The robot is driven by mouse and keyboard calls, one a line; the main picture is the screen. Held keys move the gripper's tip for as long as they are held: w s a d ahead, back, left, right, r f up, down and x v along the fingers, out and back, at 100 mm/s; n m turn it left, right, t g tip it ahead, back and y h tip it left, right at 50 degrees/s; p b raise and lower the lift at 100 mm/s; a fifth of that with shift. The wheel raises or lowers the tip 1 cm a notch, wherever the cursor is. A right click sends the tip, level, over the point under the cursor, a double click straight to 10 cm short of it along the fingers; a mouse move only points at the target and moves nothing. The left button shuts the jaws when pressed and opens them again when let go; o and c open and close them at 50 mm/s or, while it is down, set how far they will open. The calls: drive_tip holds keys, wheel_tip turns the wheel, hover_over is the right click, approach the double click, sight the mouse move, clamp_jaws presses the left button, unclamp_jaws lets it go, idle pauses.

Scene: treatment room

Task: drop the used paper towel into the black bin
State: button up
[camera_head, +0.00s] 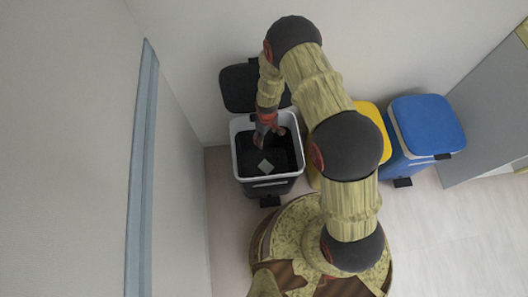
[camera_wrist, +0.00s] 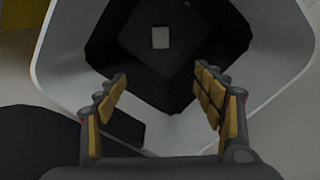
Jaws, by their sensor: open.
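The black bin (camera_head: 270,184) stands against the wall with its dark lid (camera_head: 240,88) raised at the back. Its white rim and dark inside also show in the wrist view (camera_wrist: 58,50). A small pale square, which looks like the paper towel (camera_head: 265,167), lies inside the bin on the dark bottom; it also shows in the wrist view (camera_wrist: 160,38). My gripper (camera_head: 265,138) is over the bin's opening, pointing down. In the wrist view my gripper (camera_wrist: 160,105) is open, with nothing between its fingers, and apart from the towel.
A yellow-lidded bin (camera_head: 371,112), partly hidden by my arm, stands right of the black bin. A blue-lidded bin (camera_head: 428,124) stands farther right, beside a grey panel (camera_head: 490,110). A wall with a blue rail (camera_head: 142,170) is close on the left. The floor at right is clear.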

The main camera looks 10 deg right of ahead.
wheel_tip(320, 180, up, 12)
idle(0.6)
idle(0.5)
